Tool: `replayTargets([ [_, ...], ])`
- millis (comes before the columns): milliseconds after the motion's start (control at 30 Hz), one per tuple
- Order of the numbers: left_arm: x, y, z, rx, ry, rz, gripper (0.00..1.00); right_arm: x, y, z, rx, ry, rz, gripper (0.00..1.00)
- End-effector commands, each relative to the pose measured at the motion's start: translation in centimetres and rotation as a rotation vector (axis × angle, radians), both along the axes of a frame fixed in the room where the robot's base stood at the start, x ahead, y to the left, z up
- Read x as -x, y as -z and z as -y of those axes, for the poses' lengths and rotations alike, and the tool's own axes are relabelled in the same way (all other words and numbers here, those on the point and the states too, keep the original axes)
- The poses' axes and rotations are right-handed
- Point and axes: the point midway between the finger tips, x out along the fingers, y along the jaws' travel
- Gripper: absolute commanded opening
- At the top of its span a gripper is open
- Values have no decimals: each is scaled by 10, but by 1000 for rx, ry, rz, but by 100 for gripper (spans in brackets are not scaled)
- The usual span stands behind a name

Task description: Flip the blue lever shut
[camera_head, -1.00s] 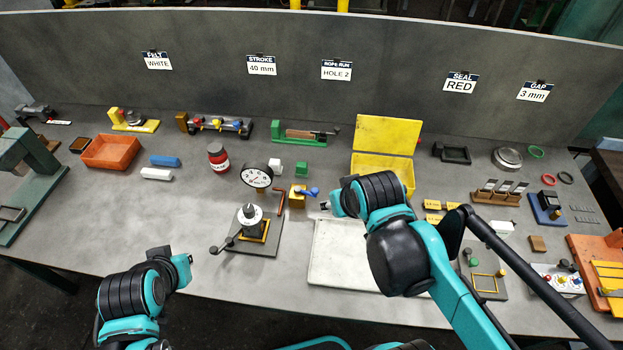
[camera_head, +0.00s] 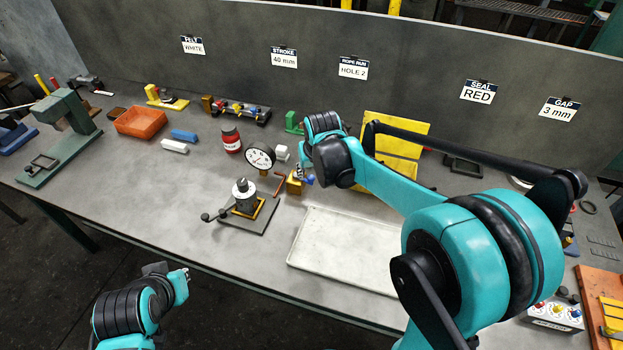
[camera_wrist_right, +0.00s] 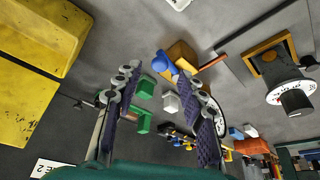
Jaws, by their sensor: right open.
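The blue lever (camera_head: 309,180) sits on a small brass-yellow block (camera_head: 294,187) beside the round dial gauge. In the right wrist view the lever (camera_wrist_right: 166,62) lies just past the fingertips and sticks out from the block (camera_wrist_right: 181,52). My right gripper (camera_wrist_right: 158,78) is open, its two fingers apart with nothing held between them. In the head view the right gripper (camera_head: 302,172) is right over the lever and partly hides it; I cannot tell if it touches. My left gripper (camera_head: 178,279) hangs in front of the table, away from the lever; its jaw opening is unclear.
A dial gauge (camera_head: 260,157) and a press-like fixture (camera_head: 243,195) stand left of the block. An orange-red rod (camera_head: 279,185) lies close to it. A white tray (camera_head: 345,245) lies in front, and an open yellow box (camera_head: 400,135) stands behind my right arm.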

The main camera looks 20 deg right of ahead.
Motion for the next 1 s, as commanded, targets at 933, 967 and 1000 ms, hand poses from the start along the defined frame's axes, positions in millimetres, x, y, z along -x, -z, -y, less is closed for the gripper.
replayTargets([
  [933,0,10,0,0,0,0,0,-12,25,2,-1,-25,-1,0],
  [967,0,8,0,0,0,0,0,-12,25,4,-2,-42,-1,0],
  [1000,0,7,0,0,0,0,0,-14,25,6,-1,-70,-1,0],
])
